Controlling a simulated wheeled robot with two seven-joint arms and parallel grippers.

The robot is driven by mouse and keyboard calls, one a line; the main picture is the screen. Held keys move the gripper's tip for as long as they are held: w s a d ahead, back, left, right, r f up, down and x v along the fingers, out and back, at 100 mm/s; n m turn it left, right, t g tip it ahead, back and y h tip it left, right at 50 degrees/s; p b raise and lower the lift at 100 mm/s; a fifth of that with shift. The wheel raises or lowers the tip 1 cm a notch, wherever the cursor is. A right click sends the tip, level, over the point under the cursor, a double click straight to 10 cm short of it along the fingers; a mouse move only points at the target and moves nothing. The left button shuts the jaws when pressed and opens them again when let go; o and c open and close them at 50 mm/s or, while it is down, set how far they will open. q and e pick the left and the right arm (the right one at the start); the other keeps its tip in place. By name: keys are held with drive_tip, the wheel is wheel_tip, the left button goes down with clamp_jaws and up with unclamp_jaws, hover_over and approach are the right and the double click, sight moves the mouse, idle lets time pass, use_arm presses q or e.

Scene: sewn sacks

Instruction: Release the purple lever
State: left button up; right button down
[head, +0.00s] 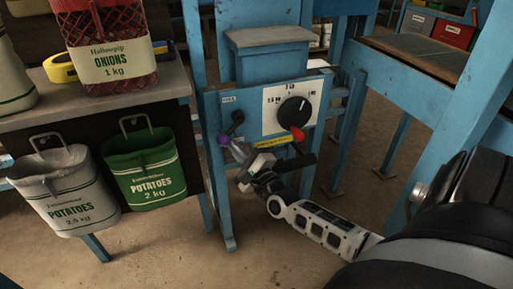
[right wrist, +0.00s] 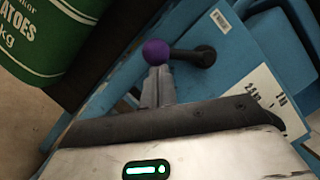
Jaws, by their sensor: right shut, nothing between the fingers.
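The purple lever is a round purple knob (head: 224,140) on a short black arm, at the left of the blue machine's front panel. In the right wrist view the knob (right wrist: 157,52) shows just beyond the fingertips, with its black arm running right to a pivot. My right gripper (head: 238,152) is shut and empty, its tips close to the knob at its lower right. In the right wrist view its closed fingers (right wrist: 156,85) point at the knob; I cannot tell whether they touch it. My left gripper is not in view.
The blue machine (head: 271,58) has a black dial (head: 293,111) with a red pointer on a white scale plate. Left of it, a green potato sack (head: 145,172) and a white one (head: 66,192) hang below a shelf holding a red onion sack (head: 108,45). A blue-framed table (head: 425,75) stands right.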

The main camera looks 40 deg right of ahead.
sight(223, 141)
drive_tip(key=m, duration=0.1)
drive_tip(key=a+m+h+b, duration=0.1)
drive_tip(key=m, duration=0.1)
drive_tip(key=r+m, duration=0.1)
drive_tip(key=shift+w+a+m+t+h+b, duration=0.3)
drive_tip(key=shift+w+a+m+t+b, duration=0.1)
drive_tip(key=shift+a+r+m, duration=0.2)
drive_tip(key=shift+m, duration=0.3)
use_arm(q)
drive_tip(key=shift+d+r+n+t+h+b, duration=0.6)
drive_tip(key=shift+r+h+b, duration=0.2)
drive_tip(key=shift+b, duration=0.2)
use_arm(e)
drive_tip(key=shift+w+a+r+m+h, duration=0.15)
drive_tip(key=shift+r+m+h, duration=0.4)
drive_tip(key=shift+m, duration=0.6)
drive_tip(key=shift+w+a+r+m+h, duration=0.1)
drive_tip(key=shift+a+r+m+h, duration=0.2)
drive_tip(key=shift+m+h, duration=0.6)
drive_tip(key=shift+w+a+r+m+h, duration=0.15)
drive_tip(key=shift+r+m+h, duration=0.3)
drive_tip(key=shift+m, duration=0.9)
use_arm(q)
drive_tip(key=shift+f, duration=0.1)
use_arm(e)
drive_tip(key=shift+s, duration=0.1)
